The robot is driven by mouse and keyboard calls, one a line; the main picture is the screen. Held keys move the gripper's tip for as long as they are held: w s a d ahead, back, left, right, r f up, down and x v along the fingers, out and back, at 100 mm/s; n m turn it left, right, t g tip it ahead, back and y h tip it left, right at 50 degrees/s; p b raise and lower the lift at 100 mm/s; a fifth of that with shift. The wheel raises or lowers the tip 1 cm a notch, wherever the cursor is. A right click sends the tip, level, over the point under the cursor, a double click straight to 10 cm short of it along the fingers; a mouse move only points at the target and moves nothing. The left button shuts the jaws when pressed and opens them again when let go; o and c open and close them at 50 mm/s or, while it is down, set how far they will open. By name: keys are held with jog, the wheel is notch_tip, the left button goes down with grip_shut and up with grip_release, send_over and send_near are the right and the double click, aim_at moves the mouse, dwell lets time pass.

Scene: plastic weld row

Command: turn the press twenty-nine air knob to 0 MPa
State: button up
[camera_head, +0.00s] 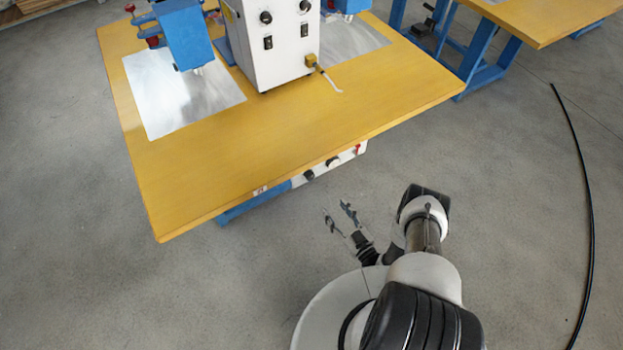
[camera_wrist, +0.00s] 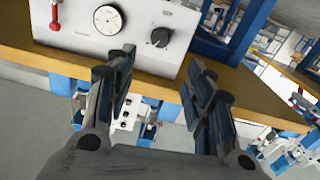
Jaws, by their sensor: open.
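A black knob (camera_wrist: 159,37) sits on a white panel (camera_wrist: 140,62) in the wrist view, beside a round white gauge (camera_wrist: 108,19). The gauge needle and the panel lettering are too small to read. In the head view the same kind of panel shows under the near table edge, with a black knob (camera_head: 309,175) at its left part and the gauge (camera_head: 333,162) beside it. My gripper (camera_head: 339,215) is open and empty, in front of the panel and apart from it. In the wrist view its two fingers (camera_wrist: 160,70) stand spread, with the knob beyond the gap between them.
A red-handled lever (camera_wrist: 54,18) is on the panel beyond the gauge. The yellow table (camera_head: 290,140) overhangs the panel and carries a white control box (camera_head: 270,55) and a blue press head (camera_head: 185,38). A black cable (camera_head: 590,210) lies on clear floor at right.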

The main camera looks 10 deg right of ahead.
aim_at(311, 178)
jog(key=b+x, duration=0.4)
jog(key=x, duration=1.1)
jog(key=shift+w+a, duration=0.15)
jog(key=shift+w, duration=0.2)
jog(key=shift+c, duration=0.6)
jog(key=shift+f, duration=0.1)
jog(key=c, duration=1)
